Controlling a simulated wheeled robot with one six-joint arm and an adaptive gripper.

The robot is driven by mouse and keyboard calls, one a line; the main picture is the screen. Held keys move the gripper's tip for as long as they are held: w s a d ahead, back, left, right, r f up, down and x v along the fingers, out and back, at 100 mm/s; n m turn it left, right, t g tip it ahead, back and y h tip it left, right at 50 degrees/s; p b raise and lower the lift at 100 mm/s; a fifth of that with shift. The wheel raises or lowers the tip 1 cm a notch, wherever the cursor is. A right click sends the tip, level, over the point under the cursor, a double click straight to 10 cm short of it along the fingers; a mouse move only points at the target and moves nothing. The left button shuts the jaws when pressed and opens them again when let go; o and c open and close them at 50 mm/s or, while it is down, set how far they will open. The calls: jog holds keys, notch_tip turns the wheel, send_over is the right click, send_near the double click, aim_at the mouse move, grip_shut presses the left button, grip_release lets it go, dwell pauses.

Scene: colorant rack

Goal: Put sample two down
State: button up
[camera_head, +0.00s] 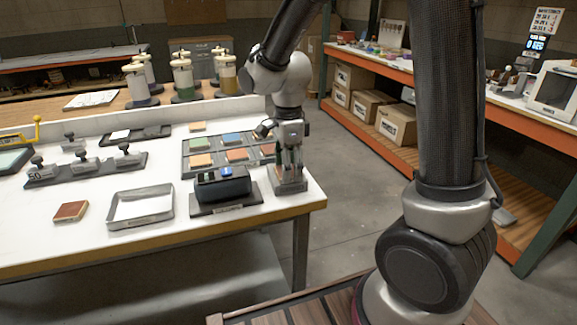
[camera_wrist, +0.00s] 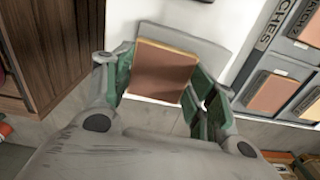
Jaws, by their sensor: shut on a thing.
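My gripper (camera_head: 290,165) points down at the right end of the white table, just above a small grey block (camera_head: 290,187). In the wrist view my gripper (camera_wrist: 165,85), with green finger pads, is shut on a square orange-brown sample tile (camera_wrist: 160,75) with a pale edge. A flat grey surface (camera_wrist: 205,48) shows behind the tile. I cannot tell whether the tile touches it. No number shows on the tile, so I cannot confirm it is sample two. In the head view the fingers mostly hide the tile.
A dark rack of colored tiles (camera_head: 184,163) lies just left of my gripper. A black device (camera_head: 222,187) stands nearby in front. A tray (camera_head: 112,220), a reddish tile (camera_head: 70,211) and a stamp rack (camera_head: 45,180) are further left. The table's right edge is close.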

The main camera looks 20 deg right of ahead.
jog(key=o, duration=0.9)
jog(key=shift+f, duration=0.1)
notch_tip(320, 180, up, 11)
jog(key=s+d+r+n+t, duration=0.1)
jog(key=s+d+n, duration=0.4)
jog(key=s+n, duration=0.1)
jog(key=s+d+r+n+t, duration=0.2)
jog(key=s+d+n, duration=0.3)
jog(key=s+n, duration=0.1)
jog(key=s+d+r+n+t, duration=0.1)
jog(key=s+d+n, duration=0.4)
jog(key=s+n, duration=0.1)
jog(key=shift+s+r+n, duration=0.35)
jog(key=shift+s+n, duration=0.05)
jog(key=shift+s, duration=0.1)
